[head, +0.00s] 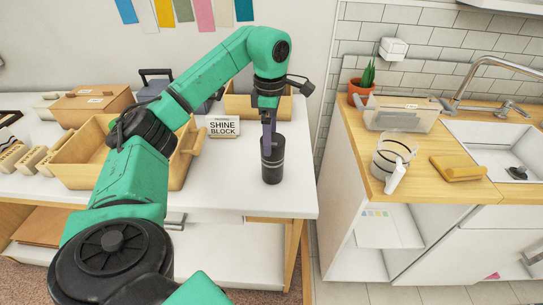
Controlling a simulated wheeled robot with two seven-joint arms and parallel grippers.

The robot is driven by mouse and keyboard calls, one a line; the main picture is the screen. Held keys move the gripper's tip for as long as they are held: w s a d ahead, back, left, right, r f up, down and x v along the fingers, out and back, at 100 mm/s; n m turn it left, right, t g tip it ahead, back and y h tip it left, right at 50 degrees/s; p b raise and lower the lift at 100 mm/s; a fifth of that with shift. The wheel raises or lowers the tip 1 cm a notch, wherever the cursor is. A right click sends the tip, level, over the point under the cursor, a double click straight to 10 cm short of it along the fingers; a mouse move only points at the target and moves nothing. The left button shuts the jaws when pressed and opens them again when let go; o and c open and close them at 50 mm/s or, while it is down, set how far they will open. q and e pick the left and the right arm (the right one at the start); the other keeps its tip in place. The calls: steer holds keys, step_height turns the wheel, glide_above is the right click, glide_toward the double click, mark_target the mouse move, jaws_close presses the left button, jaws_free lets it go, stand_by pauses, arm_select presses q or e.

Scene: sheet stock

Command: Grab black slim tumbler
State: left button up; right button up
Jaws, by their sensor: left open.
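The black slim tumbler (272,168) stands upright on the white table near its right front edge. My left arm reaches in from the left. Its gripper (268,137) points down over the tumbler, with the visible dark finger at the tumbler's upper part. The jaws are open. The far finger is hidden, and I cannot tell whether the gripper touches the tumbler. My right gripper is out of view.
A wooden tray (75,160) and a "SHINE BLOCK" sign (222,127) stand left of the tumbler. A wooden box (238,106) is behind it.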

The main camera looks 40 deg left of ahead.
mark_target(273, 151)
arm_select(q)
steer(key=f, duration=0.2)
steer(key=f+p, duration=0.1)
steer(key=f, duration=0.2)
steer(key=shift+w+d+f, duration=0.1)
steer(key=shift+d+f, duration=0.1)
steer(key=shift+f, duration=0.1)
steer(key=shift+w, duration=0.1)
steer(key=shift+c, duration=1.2)
steer(key=c, duration=1)
steer(key=shift+c, duration=1.2)
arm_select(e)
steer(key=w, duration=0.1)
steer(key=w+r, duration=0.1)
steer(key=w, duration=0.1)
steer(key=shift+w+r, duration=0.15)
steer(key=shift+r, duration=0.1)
